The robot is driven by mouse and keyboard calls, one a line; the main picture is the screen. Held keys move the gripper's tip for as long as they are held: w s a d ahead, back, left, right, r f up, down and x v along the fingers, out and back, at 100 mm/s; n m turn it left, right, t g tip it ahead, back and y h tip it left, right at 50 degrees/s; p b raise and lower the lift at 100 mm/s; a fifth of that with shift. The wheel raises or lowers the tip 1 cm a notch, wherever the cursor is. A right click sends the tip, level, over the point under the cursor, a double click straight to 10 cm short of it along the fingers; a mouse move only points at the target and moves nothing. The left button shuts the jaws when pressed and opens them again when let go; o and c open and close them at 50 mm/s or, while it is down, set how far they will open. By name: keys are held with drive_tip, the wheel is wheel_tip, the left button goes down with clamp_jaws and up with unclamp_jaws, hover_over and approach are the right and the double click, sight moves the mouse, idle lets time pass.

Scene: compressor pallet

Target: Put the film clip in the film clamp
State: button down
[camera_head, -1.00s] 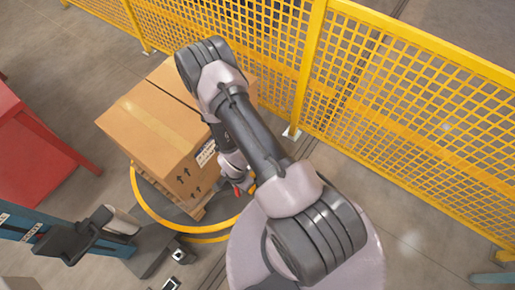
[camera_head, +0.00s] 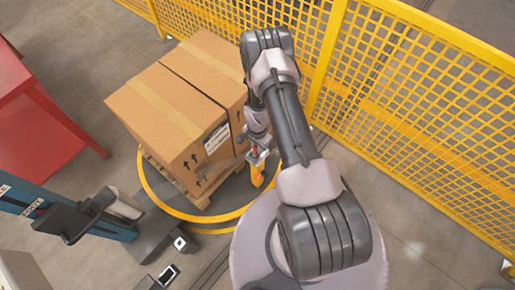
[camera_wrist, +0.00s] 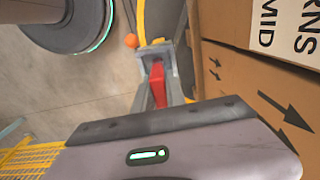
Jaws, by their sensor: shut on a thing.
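My gripper (camera_head: 258,156) is low beside the right side of the boxed pallet, above the turntable's edge. In the wrist view my gripper (camera_wrist: 156,50) is shut on a small red piece (camera_wrist: 157,85), which seems to be the film clip. A red bit (camera_head: 254,153) also shows at the jaws in the head view. An orange-yellow upright piece (camera_head: 257,177) stands just below the jaws and may be the film clamp. In the wrist view an orange knob (camera_wrist: 131,41) shows just left of the fingertips. I cannot tell whether the clip touches it.
Cardboard boxes (camera_head: 165,115) on a wooden pallet stand close to my gripper, inside the turntable's yellow ring (camera_head: 155,199). A yellow mesh fence (camera_head: 420,95) is at right and behind. A blue mast (camera_head: 30,205) and red table (camera_head: 40,120) are at left.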

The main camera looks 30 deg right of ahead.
drive_tip(key=shift+f, duration=0.1)
drive_tip(key=c, duration=1.4)
unclamp_jaws()
drive_tip(key=shift+o, duration=0.2)
